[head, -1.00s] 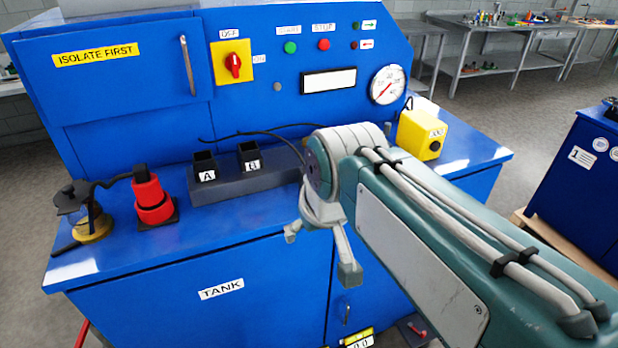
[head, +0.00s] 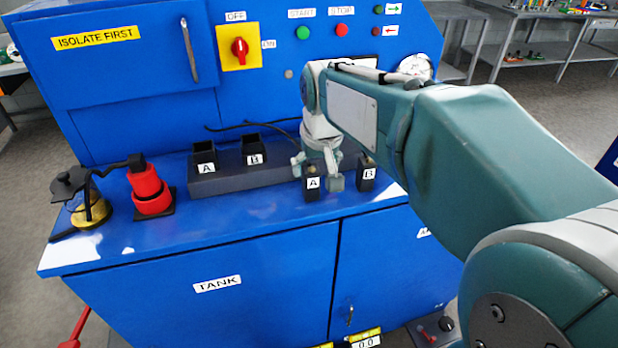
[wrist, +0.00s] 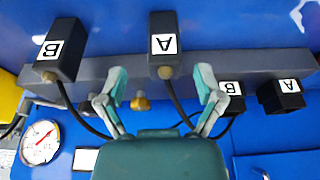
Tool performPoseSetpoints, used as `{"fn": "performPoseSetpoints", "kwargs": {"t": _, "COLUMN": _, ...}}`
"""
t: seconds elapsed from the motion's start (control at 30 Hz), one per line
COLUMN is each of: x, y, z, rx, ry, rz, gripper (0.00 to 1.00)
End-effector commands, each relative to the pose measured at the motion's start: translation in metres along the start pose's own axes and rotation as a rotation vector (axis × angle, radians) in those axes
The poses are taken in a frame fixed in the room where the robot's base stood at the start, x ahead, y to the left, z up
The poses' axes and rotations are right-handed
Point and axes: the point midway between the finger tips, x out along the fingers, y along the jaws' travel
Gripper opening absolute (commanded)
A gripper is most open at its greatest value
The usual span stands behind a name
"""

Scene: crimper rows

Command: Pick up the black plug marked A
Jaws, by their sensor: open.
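The black plug marked A (head: 312,184) stands on the blue bench top in front of the grey block, its white label facing the head camera. In the wrist view the plug marked A (wrist: 163,30) appears upside down, with a cable trailing from it. My gripper (head: 317,173) is open right at plug A and points down. In the wrist view its two fingertips (wrist: 160,82) are spread left and right of the plug's near end, with nothing gripped. I cannot tell whether a finger touches it. A similar plug marked B (head: 367,176) stands to the right.
The grey block (head: 225,183) bears two black sockets marked A (head: 205,160) and B (head: 253,151). A red connector (head: 149,190) and a brass-coloured fitting (head: 92,212) stand at the left. The blue cabinet panel (head: 160,120) rises behind. Bare bench top lies in front.

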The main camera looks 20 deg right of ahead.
Motion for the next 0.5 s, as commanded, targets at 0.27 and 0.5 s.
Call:
{"fn": "performPoseSetpoints", "kwargs": {"t": 0.27, "x": 0.041, "y": -0.006, "z": -0.007, "rx": -0.004, "ry": -0.004, "rz": 0.004, "gripper": 0.86}}
{"fn": "performPoseSetpoints", "kwargs": {"t": 0.5, "x": 0.049, "y": -0.004, "z": -0.008, "rx": -0.003, "ry": -0.001, "rz": 0.003, "gripper": 0.86}}
